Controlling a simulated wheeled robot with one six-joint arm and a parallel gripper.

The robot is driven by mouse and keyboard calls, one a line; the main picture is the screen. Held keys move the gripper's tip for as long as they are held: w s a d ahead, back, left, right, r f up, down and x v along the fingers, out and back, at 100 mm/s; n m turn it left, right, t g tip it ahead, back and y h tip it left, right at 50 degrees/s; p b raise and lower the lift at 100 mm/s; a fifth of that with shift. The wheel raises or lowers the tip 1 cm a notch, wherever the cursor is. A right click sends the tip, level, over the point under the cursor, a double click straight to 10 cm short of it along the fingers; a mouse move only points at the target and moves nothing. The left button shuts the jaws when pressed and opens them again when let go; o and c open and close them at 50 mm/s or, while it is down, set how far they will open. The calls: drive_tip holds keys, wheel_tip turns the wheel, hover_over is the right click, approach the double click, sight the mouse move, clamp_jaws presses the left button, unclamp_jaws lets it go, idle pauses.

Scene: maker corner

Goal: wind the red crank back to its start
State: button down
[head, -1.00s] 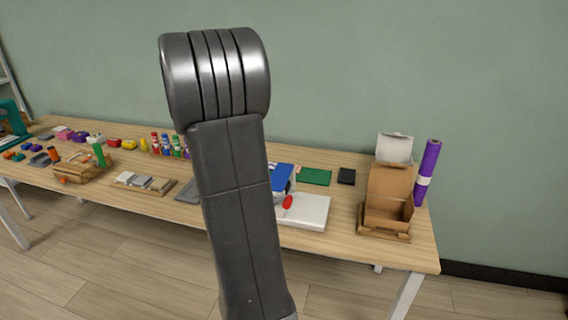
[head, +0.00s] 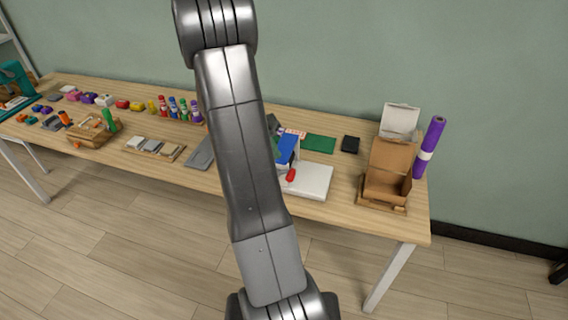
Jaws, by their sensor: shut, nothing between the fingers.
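The red crank handle (head: 291,175) shows on the front of a small blue-topped device (head: 287,149), just right of my arm. The device stands at the left part of a white base plate (head: 316,182) near the front edge of the table. My arm crosses the middle of the head view and hides the device's left side. My gripper cannot be made out; it is not in view. A small dark grey shape (head: 273,124) shows beside the arm, behind the device; I cannot tell what it is.
On the wooden table (head: 232,193), an open cardboard box (head: 387,180) and a purple roll (head: 430,147) stand at right. A green mat (head: 318,144) and black block (head: 350,144) lie behind the plate. A wooden crate (head: 92,132), tray (head: 155,149) and colored bottles (head: 184,108) are at left.

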sight(292, 174)
drive_tip(key=p+x, duration=0.1)
drive_tip(key=x, duration=0.5)
drive_tip(key=shift+d+f, duration=0.1)
drive_tip(key=shift+f, duration=0.15)
drive_tip(key=shift+d, duration=0.1)
drive_tip(key=d+f+y+b, duration=0.1)
drive_tip(key=d+f+t+y+b, duration=0.1)
drive_tip(key=y+b, duration=0.1)
drive_tip(key=shift+s+d+y, duration=0.1)
drive_tip(key=shift+s+y, duration=0.2)
drive_tip(key=shift+s, duration=0.05)
drive_tip(key=f+t+y+b, duration=0.1)
drive_tip(key=f+y+b, duration=0.1)
drive_tip(key=y+b, duration=0.1)
drive_tip(key=d+f+t+y+b, duration=0.1)
drive_tip(key=f+y+b, duration=0.1)
drive_tip(key=b, duration=0.3)
drive_tip(key=d+f+t+y+b, duration=0.1)
drive_tip(key=f+y+b, duration=0.1)
drive_tip(key=y+b, duration=0.2)
drive_tip(key=shift+s+f+y+b, duration=0.2)
drive_tip(key=shift+s+y+b, duration=0.15)
drive_tip(key=shift+b, duration=0.2)
drive_tip(key=shift+a+f+b, duration=0.1)
drive_tip(key=shift+f+b, duration=0.05)
drive_tip(key=shift+b, duration=0.3)
drive_tip(key=shift+f+b, duration=0.1)
drive_tip(key=shift+b, duration=0.2)
